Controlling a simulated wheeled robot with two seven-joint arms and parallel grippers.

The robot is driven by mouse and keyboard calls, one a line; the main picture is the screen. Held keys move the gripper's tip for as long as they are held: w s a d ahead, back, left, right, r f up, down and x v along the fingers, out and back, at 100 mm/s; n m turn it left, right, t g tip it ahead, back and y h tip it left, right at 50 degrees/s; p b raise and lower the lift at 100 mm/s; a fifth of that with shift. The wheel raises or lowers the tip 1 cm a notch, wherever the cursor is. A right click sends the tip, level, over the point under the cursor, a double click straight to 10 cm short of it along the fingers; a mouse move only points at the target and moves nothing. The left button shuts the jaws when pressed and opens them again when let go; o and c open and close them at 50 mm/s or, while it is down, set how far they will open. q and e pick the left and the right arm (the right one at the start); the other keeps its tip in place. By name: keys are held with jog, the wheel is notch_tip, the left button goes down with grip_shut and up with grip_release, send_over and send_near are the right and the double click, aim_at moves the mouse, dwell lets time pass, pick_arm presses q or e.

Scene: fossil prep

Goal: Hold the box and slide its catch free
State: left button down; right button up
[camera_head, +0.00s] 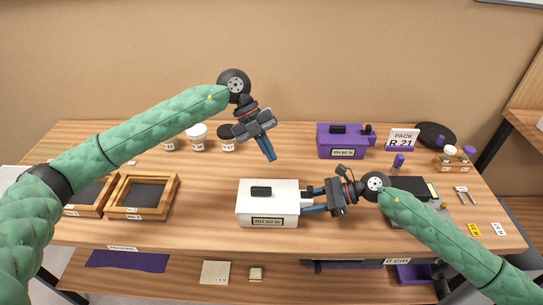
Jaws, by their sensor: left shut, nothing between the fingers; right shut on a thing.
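A white box (257,211) with a black handle on its lid and a label on its front stands at the table's front middle. My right gripper (306,200) comes in from the right and is shut at the box's right end. Its fingers hide the catch area there, so I cannot tell the catch's position. My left gripper (270,156) is shut and empty, pointing down in the air behind the white box. A similar purple box (338,142) with a black handle and a small knob at its right stands at the back.
Wooden trays (172,190) lie at the left. Small lidded jars (198,141) stand behind my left arm. Table between the trays and white box is clear.

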jog(key=o, duration=1.2)
